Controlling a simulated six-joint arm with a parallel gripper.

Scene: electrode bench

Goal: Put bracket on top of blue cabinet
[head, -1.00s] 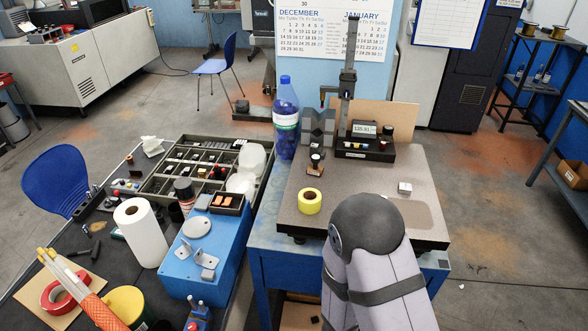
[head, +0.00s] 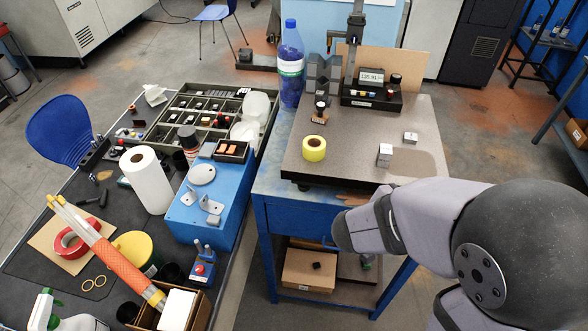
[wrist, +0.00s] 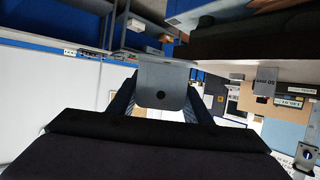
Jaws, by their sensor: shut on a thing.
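In the wrist view, a grey metal bracket (wrist: 163,88) with a dark hole in its plate sits between the two dark fingers of my gripper (wrist: 163,105), which is shut on it. In the head view my fingers and this bracket are hidden; my arm crosses in front of the granite-topped stand. A blue box-like cabinet (head: 231,192) stands on the left bench. Two other light metal brackets (head: 211,205) and a pale round disc (head: 202,173) rest on its top. A blue stand (head: 300,216) with a drawer and open shelf is also there; which one the task calls the cabinet is unclear.
The granite plate (head: 350,162) carries yellow tape (head: 314,148), metal blocks (head: 385,155) and a gauge (head: 371,90). A tall bottle (head: 291,65) stands behind. A paper roll (head: 147,180) stands left of the blue box. A cardboard box (head: 307,270) sits on the stand's shelf.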

